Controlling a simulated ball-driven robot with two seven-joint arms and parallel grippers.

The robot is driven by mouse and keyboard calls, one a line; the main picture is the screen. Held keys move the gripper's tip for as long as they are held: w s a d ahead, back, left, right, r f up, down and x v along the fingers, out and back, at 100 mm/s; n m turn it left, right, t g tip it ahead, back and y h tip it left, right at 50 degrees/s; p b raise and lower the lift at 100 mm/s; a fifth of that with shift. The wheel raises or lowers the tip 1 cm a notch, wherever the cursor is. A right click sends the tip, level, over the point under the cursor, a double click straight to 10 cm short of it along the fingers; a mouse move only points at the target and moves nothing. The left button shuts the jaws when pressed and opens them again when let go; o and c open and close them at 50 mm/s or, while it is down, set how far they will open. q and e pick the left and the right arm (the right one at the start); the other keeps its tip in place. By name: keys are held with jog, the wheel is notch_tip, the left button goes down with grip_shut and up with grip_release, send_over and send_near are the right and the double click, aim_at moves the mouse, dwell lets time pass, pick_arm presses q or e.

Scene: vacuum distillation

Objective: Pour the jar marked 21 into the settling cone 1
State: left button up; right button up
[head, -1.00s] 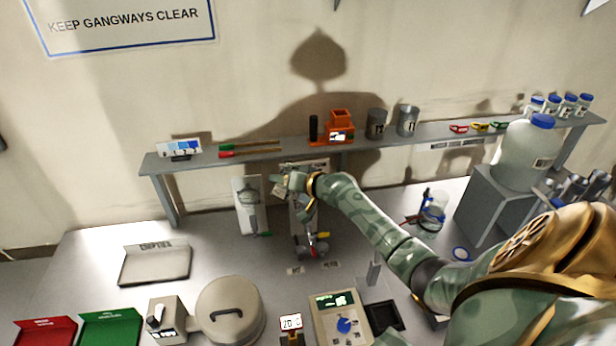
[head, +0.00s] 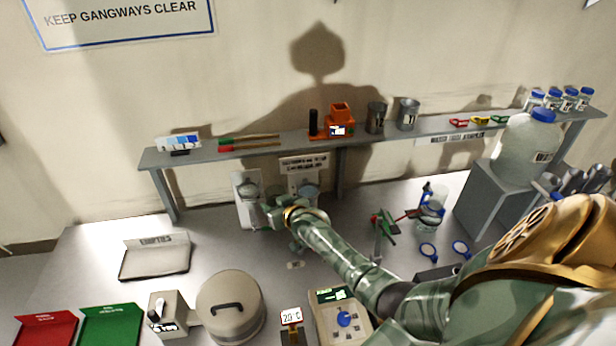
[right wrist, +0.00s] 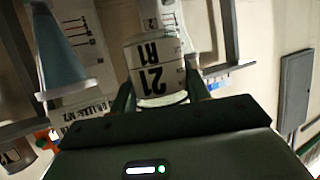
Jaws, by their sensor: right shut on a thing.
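The jar marked 21 (right wrist: 154,72) is between the fingers of my right gripper (right wrist: 158,90) in the right wrist view, its white label reading 21 and R1. The gripper is shut on it. In the head view my right gripper (head: 272,213) is in front of two pale upright boards below the shelf, a left one (head: 240,192) and a right one (head: 313,180). A blue-grey settling cone (right wrist: 60,55) shows at the left of the wrist view, beside the jar and apart from it. I cannot read which cone is number 1. The jar's mouth and contents are hidden. My left gripper is out of view.
A grey shelf (head: 290,146) runs above the boards. On the table stand an empties tray (head: 152,262), a round lidded pot (head: 228,310), a small 20 °C display (head: 291,318) and a keypad device (head: 342,318). A large blue-capped bottle (head: 525,150) stands at right.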

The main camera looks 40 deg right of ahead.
notch_tip(320, 180, up, 9)
jog(key=p, duration=0.9)
jog(key=s+a+r, duration=0.1)
jog(key=s+a, duration=0.3)
jog(key=s, duration=0.3)
jog(key=s+a+r, duration=0.1)
jog(key=s+a, duration=0.2)
jog(key=s, duration=0.4)
jog(key=shift+a, duration=0.35)
jog(key=a+f+n+y+b, duration=0.1)
jog(key=a+f+b, duration=0.7)
jog(key=b, duration=2.3)
notch_tip(320, 180, down, 2)
jog(key=shift+s+f, duration=0.2)
jog(key=shift+s, duration=0.2)
